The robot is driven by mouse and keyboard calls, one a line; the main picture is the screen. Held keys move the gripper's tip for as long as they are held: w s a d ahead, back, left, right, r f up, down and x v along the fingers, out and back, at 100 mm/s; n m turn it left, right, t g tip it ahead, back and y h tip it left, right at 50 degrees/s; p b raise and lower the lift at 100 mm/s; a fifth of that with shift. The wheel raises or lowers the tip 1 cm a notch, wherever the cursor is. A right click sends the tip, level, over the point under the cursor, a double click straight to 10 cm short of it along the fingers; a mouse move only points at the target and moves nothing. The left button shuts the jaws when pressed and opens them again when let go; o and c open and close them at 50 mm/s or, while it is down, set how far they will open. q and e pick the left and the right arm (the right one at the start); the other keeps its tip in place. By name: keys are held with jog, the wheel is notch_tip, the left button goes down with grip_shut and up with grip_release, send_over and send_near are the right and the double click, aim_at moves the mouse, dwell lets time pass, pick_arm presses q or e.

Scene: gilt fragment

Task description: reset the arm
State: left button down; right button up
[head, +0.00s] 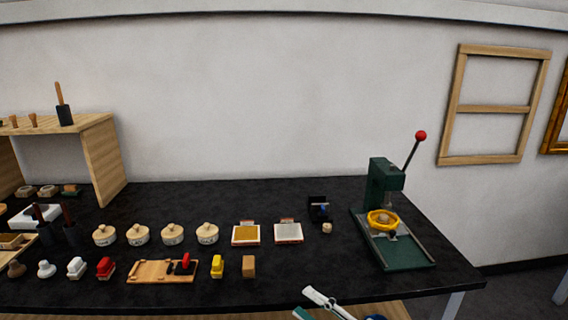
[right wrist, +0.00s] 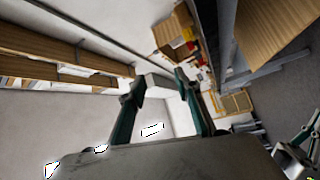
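My right gripper (head: 303,303) shows only in part at the bottom edge of the head view, in front of the table's front edge. In the right wrist view its two dark green fingers (right wrist: 158,95) stand apart with nothing between them, so it is open and empty. A grey and green part like a gripper shows at the lower right of the right wrist view, perhaps my left gripper (right wrist: 303,143). It is cut off, and its opening cannot be made out. The left arm does not show in the head view.
The black table (head: 300,268) holds a green press (head: 405,254) with a red-knobbed lever, several lidded round pots, two pads (head: 246,235), a wooden tray (head: 150,271) and small blocks. A wooden shelf (head: 105,160) stands at the left. The table's right front is clear.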

jog(key=s+d+f+m+t+h, duration=0.1)
jog(key=s+d+f+m+h, duration=0.2)
jog(key=d+f+m+h, duration=0.35)
jog(key=s+d+f+m+t+h, duration=0.1)
jog(key=s+d+f+m+h, duration=0.2)
jog(key=f+m, duration=0.55)
jog(key=s+d+f+m+g+h, duration=0.3)
jog(key=s+d+f+m+g, duration=0.1)
jog(key=s+f, duration=0.8)
jog(key=shift+d+m, duration=0.4)
jog(key=shift+m, duration=0.1)
